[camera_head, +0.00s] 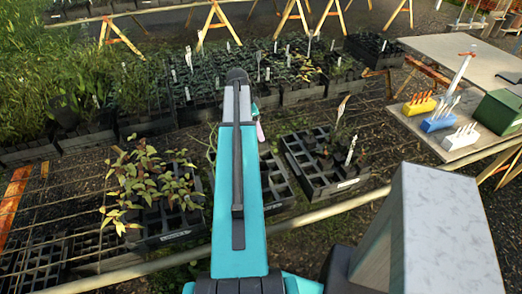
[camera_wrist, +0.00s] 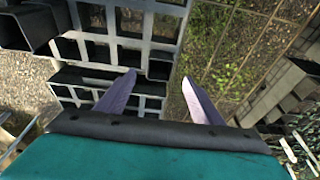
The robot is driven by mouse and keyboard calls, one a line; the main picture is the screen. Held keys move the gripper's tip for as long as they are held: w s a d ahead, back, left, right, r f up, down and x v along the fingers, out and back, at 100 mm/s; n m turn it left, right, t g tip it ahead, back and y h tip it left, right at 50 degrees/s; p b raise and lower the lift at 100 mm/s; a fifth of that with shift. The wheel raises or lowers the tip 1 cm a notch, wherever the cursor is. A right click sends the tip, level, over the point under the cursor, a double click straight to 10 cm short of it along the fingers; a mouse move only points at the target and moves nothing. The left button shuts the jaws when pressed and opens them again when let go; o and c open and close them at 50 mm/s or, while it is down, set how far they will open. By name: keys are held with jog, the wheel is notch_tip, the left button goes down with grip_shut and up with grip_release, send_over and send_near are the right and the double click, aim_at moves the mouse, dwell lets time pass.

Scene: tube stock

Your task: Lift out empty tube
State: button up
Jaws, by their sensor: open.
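In the wrist view the two pale purple fingers of my gripper (camera_wrist: 159,77) are apart with nothing between them. In the head view one pink finger of my gripper (camera_head: 260,131) shows beside my arm. A black cell tray (camera_wrist: 110,82) with open square cells lies beyond the fingertips. A dark square tube (camera_wrist: 30,30) stands out at the upper left of the wrist view, apart from the fingers. Whether it is empty is not clear. In the head view the middle tray (camera_head: 274,181) is largely hidden behind my arm.
A tray of leafy plants (camera_head: 152,190) stands left of my arm, and a partly filled tray (camera_head: 313,174) stands right. These trays rest on a wire mesh bench (camera_head: 40,205). A grey table (camera_head: 465,62) with coloured tag holders and a green box (camera_head: 497,113) is at right.

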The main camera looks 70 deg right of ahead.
jog(key=shift+f, duration=0.1)
dwell(0.3)
jog(key=p+x, duration=0.2)
jog(key=x, duration=0.3)
dwell(0.4)
dwell(0.4)
jog(key=c, duration=1.4)
notch_tip(320, 180, up, 18)
jog(key=b, duration=0.3)
jog(key=shift+b, duration=0.35)
